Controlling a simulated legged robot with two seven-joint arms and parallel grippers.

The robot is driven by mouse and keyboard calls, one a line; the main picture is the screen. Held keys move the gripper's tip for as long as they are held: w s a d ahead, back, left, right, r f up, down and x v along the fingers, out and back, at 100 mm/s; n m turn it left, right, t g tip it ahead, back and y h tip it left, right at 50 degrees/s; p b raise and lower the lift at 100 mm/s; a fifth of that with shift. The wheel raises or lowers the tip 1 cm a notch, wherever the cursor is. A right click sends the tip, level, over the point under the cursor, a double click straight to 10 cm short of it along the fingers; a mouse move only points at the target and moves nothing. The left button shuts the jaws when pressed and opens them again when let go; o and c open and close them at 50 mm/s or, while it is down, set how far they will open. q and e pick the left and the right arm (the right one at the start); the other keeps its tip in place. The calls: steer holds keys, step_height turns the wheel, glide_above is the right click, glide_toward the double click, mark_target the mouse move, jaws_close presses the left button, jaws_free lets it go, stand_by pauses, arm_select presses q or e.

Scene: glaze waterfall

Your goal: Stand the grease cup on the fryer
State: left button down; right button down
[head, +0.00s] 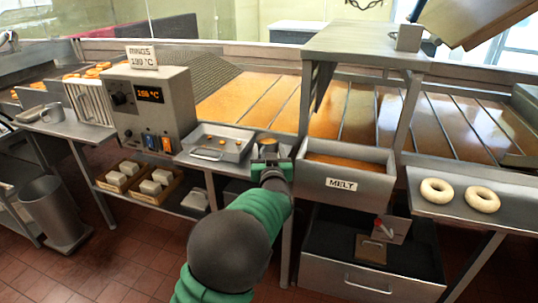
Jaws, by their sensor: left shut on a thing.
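My left gripper (270,165) is shut on a small cup with brownish contents, which I take as the grease cup (268,146). The gripper's dark and green fingers hide the cup's lower part. It is at the right end of the metal side shelf, beside the shallow tray. I cannot tell whether the cup touches the shelf. The fryer (245,98) lies behind, a long bed of amber oil with dividing bars. Its grey control box (165,108) shows a lit temperature display. My right gripper is not in view.
A shallow tray (233,145) with small bits sits left of the cup. The MELT bin (378,187) is close on the right, below a raised metal stand (365,42). Two pale rings (482,199) lie on the right shelf.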

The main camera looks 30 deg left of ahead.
arm_select(q)
steer(key=shift+a+f, duration=0.25)
steer(key=shift+a, duration=0.15)
steer(key=c, duration=0.8)
jaws_free()
steer(key=o, duration=0.4)
steer(key=shift+d+r, duration=0.1)
steer(key=shift+d, duration=0.3)
steer(key=shift+c, duration=0.2)
steer(key=shift+d, duration=0.1)
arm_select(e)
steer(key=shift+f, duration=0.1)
